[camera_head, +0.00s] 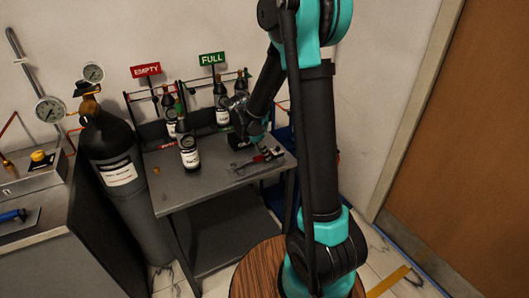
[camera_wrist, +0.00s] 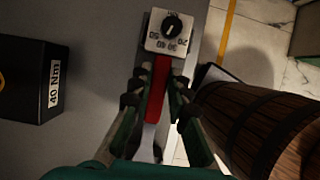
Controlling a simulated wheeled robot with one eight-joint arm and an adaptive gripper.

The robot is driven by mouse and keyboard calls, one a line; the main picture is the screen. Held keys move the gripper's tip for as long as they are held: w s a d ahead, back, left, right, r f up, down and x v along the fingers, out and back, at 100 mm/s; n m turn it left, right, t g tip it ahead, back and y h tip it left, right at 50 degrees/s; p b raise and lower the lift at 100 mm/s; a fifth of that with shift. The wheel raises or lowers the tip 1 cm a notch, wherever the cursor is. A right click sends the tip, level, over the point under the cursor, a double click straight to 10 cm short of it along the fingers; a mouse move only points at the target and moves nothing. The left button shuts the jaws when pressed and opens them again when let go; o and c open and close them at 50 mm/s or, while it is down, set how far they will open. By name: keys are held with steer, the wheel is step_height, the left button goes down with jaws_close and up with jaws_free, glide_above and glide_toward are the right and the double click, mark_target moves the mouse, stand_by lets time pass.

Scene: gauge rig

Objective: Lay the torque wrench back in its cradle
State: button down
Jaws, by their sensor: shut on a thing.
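The torque wrench shows in the wrist view as a red handle (camera_wrist: 158,82) with a grey metal part nearer the camera. My gripper (camera_wrist: 160,92) has a finger on each side of it and is shut on it. At the handle's far end is a pale square dial (camera_wrist: 169,33) with a black knob and numbers; I cannot tell whether it joins the wrench. In the head view the red part of the wrench (camera_head: 258,158) shows below my gripper (camera_head: 256,146), low over the right of the grey table. I cannot make out the cradle for certain.
A black box labelled 40 Nm (camera_wrist: 32,82) stands left of the wrench. Bottles, one a dark labelled bottle (camera_head: 189,152), stand on the table (camera_head: 205,182) under EMPTY (camera_head: 146,71) and FULL (camera_head: 212,59) signs. A large black cylinder (camera_head: 115,150) is left. A wooden barrel (camera_wrist: 262,125) is beside the table.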

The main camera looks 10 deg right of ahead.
steer(key=shift+f, duration=0.2)
steer(key=c, duration=1.4)
jaws_free()
steer(key=shift+o, duration=0.2)
steer(key=shift+r, duration=0.1)
steer(key=v, duration=1.1)
steer(key=shift+r, duration=0.4)
steer(key=shift+s+a, duration=0.1)
steer(key=shift+a, duration=0.05)
